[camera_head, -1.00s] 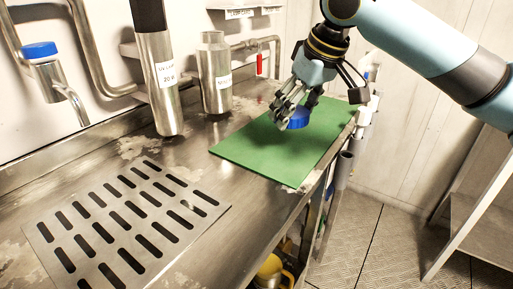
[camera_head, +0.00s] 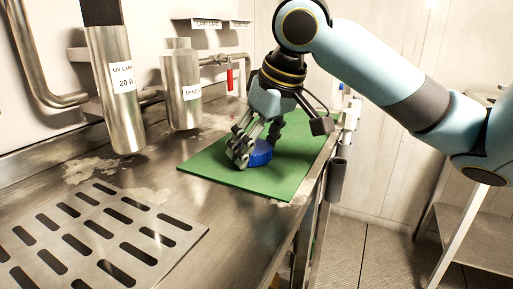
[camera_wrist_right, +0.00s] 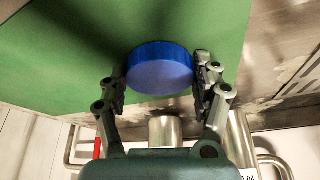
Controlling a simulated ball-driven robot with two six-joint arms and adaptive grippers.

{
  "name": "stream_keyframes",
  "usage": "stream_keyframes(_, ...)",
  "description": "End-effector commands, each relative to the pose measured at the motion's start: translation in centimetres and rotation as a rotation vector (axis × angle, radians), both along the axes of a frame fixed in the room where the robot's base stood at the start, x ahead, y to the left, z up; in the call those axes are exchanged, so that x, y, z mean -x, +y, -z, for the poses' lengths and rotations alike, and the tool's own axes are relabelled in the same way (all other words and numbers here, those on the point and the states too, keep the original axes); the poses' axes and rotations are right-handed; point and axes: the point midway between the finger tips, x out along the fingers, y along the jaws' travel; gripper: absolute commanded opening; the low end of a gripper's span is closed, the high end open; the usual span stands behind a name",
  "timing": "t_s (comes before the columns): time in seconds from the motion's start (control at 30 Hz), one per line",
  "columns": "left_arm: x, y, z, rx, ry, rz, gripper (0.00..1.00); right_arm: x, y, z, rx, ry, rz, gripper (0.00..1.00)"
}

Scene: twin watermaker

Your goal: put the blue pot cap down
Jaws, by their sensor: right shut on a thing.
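The blue pot cap (camera_head: 261,154) is a round, ribbed cap, held between the fingers of my right gripper (camera_head: 254,150). In the right wrist view the cap (camera_wrist_right: 160,68) lies between the two fingers of the right gripper (camera_wrist_right: 160,78), which is shut on it. The cap is low over the green mat (camera_head: 209,166), near its front part. I cannot tell whether it touches the mat. The fingers hide part of the cap in the head view. My left gripper is not in view.
A steel UV lamp cylinder (camera_head: 118,100) and a steel pot (camera_head: 181,88) stand along the wall. A slotted drain plate (camera_head: 150,250) lies at the left front. A red-handled valve (camera_head: 229,79) hangs behind the mat. The mat around the cap is clear.

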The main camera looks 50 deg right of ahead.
Motion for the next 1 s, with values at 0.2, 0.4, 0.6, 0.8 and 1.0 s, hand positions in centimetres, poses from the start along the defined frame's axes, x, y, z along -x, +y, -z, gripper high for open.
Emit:
stream_keyframes(0.2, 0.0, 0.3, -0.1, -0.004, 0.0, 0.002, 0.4, 0.0, 0.0, 0.5, 0.0, 0.002, 0.0, 0.21)
stream_keyframes(0.4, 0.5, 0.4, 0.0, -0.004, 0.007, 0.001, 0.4, 0.1, 0.0, 0.8, 0.0, 0.005, 0.0, 0.82)
stream_keyframes(0.6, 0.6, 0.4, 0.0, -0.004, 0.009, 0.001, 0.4, 0.1, 0.0, 0.7, 0.0, 0.004, 0.0, 0.89)
stream_keyframes(0.8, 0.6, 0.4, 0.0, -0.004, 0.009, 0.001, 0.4, 0.0, 0.0, 0.7, 0.0, 0.002, 0.0, 0.89)
stream_keyframes(1.0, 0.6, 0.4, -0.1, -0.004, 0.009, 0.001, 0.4, 0.0, -0.1, -0.3, 0.002, -0.002, 0.0, 0.89)
